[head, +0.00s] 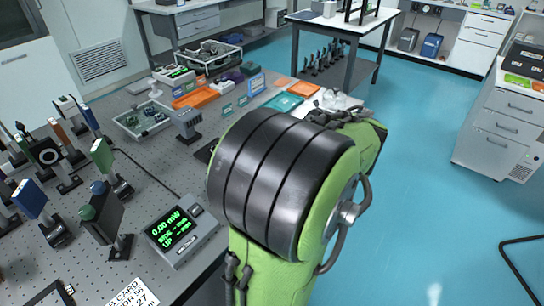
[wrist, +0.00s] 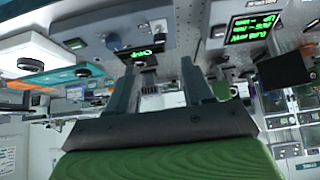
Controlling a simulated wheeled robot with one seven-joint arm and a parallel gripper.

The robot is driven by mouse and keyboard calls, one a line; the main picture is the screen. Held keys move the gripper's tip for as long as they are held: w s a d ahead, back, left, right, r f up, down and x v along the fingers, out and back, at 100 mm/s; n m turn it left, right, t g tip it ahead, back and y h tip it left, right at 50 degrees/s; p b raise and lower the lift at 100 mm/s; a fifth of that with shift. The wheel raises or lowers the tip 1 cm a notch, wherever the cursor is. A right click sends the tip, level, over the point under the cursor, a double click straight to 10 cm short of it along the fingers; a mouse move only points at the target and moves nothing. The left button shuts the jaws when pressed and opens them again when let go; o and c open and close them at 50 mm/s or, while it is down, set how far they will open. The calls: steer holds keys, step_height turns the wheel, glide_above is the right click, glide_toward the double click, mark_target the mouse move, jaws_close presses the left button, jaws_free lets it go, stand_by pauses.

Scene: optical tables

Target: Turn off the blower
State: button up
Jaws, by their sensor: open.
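In the wrist view, a grey box-shaped device (wrist: 105,32) with a dark knob and a small green-lit display (wrist: 141,54) is at the upper left, beyond my fingers. It may be the blower, but I cannot confirm this; the display's short text is not clearly readable. My gripper (wrist: 159,68) is open, its two dark fingers wide apart with nothing between them. The left fingertip appears close to the display, but I cannot tell whether it touches. In the head view my arm covers the middle, hiding my gripper and part of the table.
A power meter (head: 181,233) with green digits stands at the near table edge; it also shows in the wrist view (wrist: 252,27). Optic mounts (head: 103,215) crowd the left of the perforated table (head: 165,180). A grey device (head: 187,124) stands mid-table. Blue floor (head: 430,170) is clear at right.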

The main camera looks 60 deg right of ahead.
steer(key=p+v, duration=0.1)
steer(key=v, duration=0.3)
steer(key=shift+s+r, duration=0.2)
stand_by(0.3)
